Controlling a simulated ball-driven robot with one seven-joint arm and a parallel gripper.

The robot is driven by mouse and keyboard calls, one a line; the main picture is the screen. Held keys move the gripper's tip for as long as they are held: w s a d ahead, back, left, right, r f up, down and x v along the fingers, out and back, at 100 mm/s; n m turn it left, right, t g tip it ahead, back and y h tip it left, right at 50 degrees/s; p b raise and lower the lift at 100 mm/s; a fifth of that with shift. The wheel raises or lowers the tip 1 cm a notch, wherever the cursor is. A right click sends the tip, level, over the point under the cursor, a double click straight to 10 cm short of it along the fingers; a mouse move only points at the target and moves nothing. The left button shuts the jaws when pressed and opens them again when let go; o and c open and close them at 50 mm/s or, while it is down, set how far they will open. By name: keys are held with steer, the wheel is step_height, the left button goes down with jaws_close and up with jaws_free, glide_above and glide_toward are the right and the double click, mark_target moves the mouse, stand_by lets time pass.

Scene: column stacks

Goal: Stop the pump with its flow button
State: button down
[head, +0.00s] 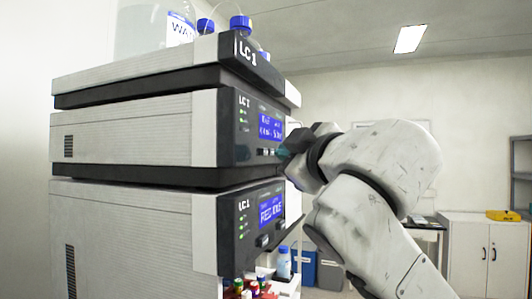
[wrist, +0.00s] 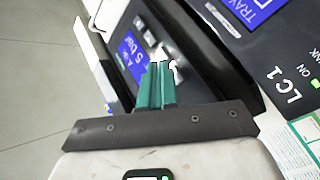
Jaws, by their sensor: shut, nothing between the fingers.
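The pump appears to be the middle module (head: 130,137) of the LC1 stack, with a lit blue display (head: 270,127) on its dark front panel. The display also shows in the wrist view (wrist: 132,52), partly readable as a bar value. A row of small pale buttons (wrist: 150,38) sits beside it; I cannot read which one is the flow button. My gripper (head: 284,152) is shut and empty, its green fingers together. In the wrist view its tips (wrist: 160,66) overlap the end of the button row and hide part of it. I cannot tell whether they touch.
The lower module (head: 130,235) has its own blue display (head: 271,208) and a protruding front part. A top tray (head: 140,65) carries bottles with blue caps (head: 241,22). Coloured vials (head: 250,288) stand below. A white cabinet (head: 480,255) stands at the back right.

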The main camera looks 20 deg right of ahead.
steer(key=shift+s+d, duration=0.75)
steer(key=shift+d, duration=0.3)
steer(key=shift+s+d, duration=0.75)
steer(key=shift+d, duration=0.25)
